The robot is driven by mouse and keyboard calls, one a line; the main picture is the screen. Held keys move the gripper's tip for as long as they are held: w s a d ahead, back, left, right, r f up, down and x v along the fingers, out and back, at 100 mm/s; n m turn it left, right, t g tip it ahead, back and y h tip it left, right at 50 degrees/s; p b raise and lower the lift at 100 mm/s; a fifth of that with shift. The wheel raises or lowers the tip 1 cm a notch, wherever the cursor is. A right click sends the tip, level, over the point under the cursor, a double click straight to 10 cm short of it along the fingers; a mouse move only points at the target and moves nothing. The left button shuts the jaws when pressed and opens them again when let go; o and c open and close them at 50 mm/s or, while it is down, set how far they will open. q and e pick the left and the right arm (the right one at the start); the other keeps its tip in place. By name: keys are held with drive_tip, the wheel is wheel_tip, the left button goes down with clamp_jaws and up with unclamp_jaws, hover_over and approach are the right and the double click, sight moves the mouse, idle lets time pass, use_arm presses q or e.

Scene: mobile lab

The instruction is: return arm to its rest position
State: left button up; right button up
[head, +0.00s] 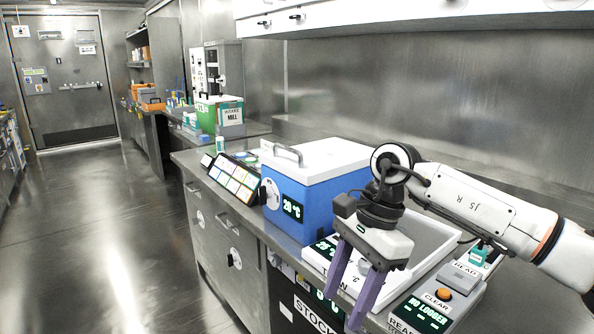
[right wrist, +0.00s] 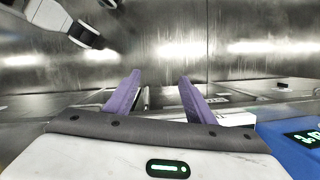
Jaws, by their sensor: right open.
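My right arm (head: 480,205) comes in from the right above the counter. My right gripper (head: 358,289) hangs from it, pointing down, with its two purple fingers apart and nothing between them. It is in front of the white tray by the counter's front edge. In the right wrist view the same gripper (right wrist: 158,95) shows both fingers spread and empty. My left gripper is in neither view.
A blue box with a white lid (head: 310,190) stands left of the gripper. A white tray (head: 437,240) lies behind it. A reader with a "NO LOGGER" display (head: 428,307) is at its right. A tilted panel of cards (head: 236,180) stands farther left. The floor (head: 110,240) at left is clear.

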drive_tip(key=s+a+m+g+y, duration=0.1)
drive_tip(key=s+a+m+y, duration=0.3)
drive_tip(key=s+a+y, duration=0.45)
drive_tip(key=s+a+m+g+y, duration=0.25)
drive_tip(key=a+m+y, duration=0.2)
drive_tip(key=a, duration=0.75)
drive_tip(key=w+d+f+m+t+p, duration=0.1)
drive_tip(key=w+d+m+t, duration=0.25)
drive_tip(key=m+t, duration=0.8)
drive_tip(key=w+d+f+m+t, duration=0.25)
drive_tip(key=d+m+t, duration=0.4)
drive_tip(key=m, duration=0.85)
drive_tip(key=d+f+m+t+h, duration=0.3)
drive_tip(key=d+f+m+h, duration=0.35)
drive_tip(key=f+m, duration=0.35)
drive_tip(key=s+d+f+m+g+h, duration=0.3)
drive_tip(key=s+d+f+m+g, duration=0.1)
drive_tip(key=s+f, duration=0.5)
drive_tip(key=s+d+f+m+g+h, duration=0.3)
drive_tip(key=s+d+f+m+h, duration=0.1)
drive_tip(key=s+d+f+m, duration=0.3)
wheel_tip(320, 180, down, 3)
drive_tip(key=s+m, duration=0.1)
drive_tip(key=s, duration=0.1)
drive_tip(key=shift+s+d+g+p, duration=0.3)
drive_tip(key=shift+g+p, duration=0.05)
